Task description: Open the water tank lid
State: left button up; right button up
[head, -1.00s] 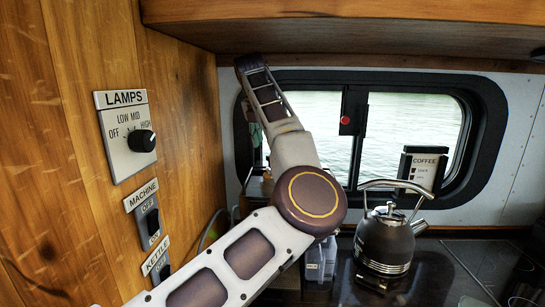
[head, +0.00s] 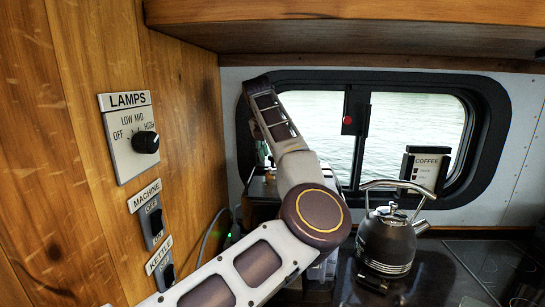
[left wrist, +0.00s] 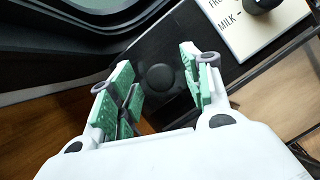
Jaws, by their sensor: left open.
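My left gripper (left wrist: 156,62) is open in the left wrist view, with green pads on both fingers. A dark round knob (left wrist: 158,77) shows between the fingers, on a black top surface (left wrist: 150,48) that looks like the coffee machine's top with the water tank lid. Both pads look apart from the knob; I cannot tell the depth. In the head view my left arm blocks most of the machine, and the gripper is hidden or too small to make out.
A kettle (head: 387,240) stands on the counter right of my arm. A milk dial panel (left wrist: 258,22) is near the gripper. The window (head: 400,135) is behind, the wooden wall with switches (head: 130,135) at left, and an overhead shelf (head: 350,35) above.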

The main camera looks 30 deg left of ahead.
pick_arm(q)
jog(key=shift+w+f, duration=0.2)
jog(key=shift+f, duration=0.4)
grip_shut()
